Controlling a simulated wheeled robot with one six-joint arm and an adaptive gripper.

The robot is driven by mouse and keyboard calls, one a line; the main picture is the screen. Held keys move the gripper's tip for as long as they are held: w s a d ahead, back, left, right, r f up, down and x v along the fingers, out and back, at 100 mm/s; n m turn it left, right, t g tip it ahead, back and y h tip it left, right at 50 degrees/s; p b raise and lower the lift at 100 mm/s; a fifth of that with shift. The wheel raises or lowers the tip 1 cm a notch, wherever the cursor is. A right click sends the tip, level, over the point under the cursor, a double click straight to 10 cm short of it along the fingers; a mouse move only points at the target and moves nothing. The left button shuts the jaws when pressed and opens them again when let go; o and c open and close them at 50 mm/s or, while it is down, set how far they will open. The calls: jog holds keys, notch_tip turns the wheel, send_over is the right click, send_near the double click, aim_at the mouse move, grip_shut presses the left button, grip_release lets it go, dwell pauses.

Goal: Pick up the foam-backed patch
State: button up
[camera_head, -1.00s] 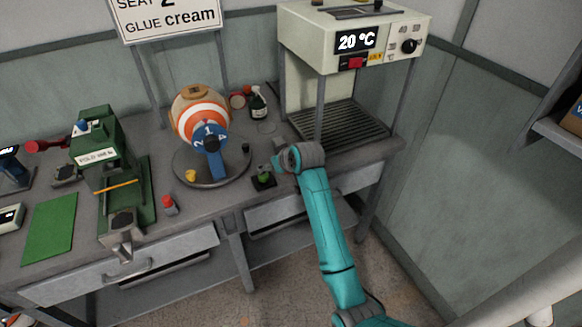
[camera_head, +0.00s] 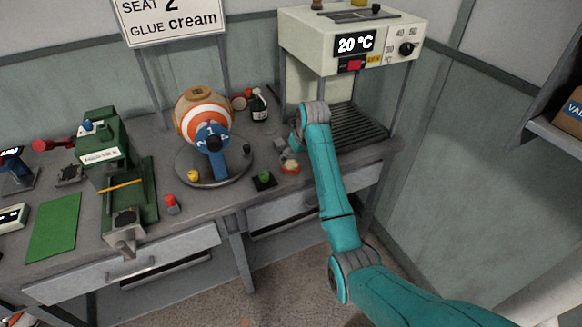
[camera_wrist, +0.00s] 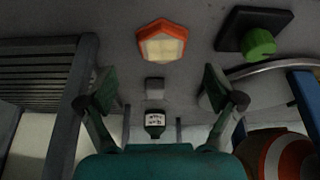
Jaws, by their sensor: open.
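The patch I take for the foam-backed one (camera_head: 290,168) lies on the bench near its front edge. It is small, orange-rimmed and many-sided, with a pale cream face up. It also shows in the wrist view (camera_wrist: 162,48), at the top centre. My gripper (camera_wrist: 161,90) is open and empty, its two green-tipped fingers spread left and right below the patch in the wrist view. The patch lies beyond the fingertips, apart from them. In the head view my gripper is partly hidden by my wrist, close behind the patch.
A black square with a green knob (camera_head: 264,181) lies left of the patch. A round stand with an orange-white ball (camera_head: 203,112) is farther left. A slatted heater bay (camera_head: 357,124) is at right. A dark bottle (camera_head: 259,106) stands behind. A small grey block (camera_wrist: 155,84) lies between the fingers in the wrist view.

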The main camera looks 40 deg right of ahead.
aim_at(291, 165)
jog(key=shift+x, duration=2.7)
jog(key=shift+w+a, duration=0.1)
jog(key=shift+a, duration=0.1)
jog(key=shift+c, duration=0.3)
jog(key=c, duration=1)
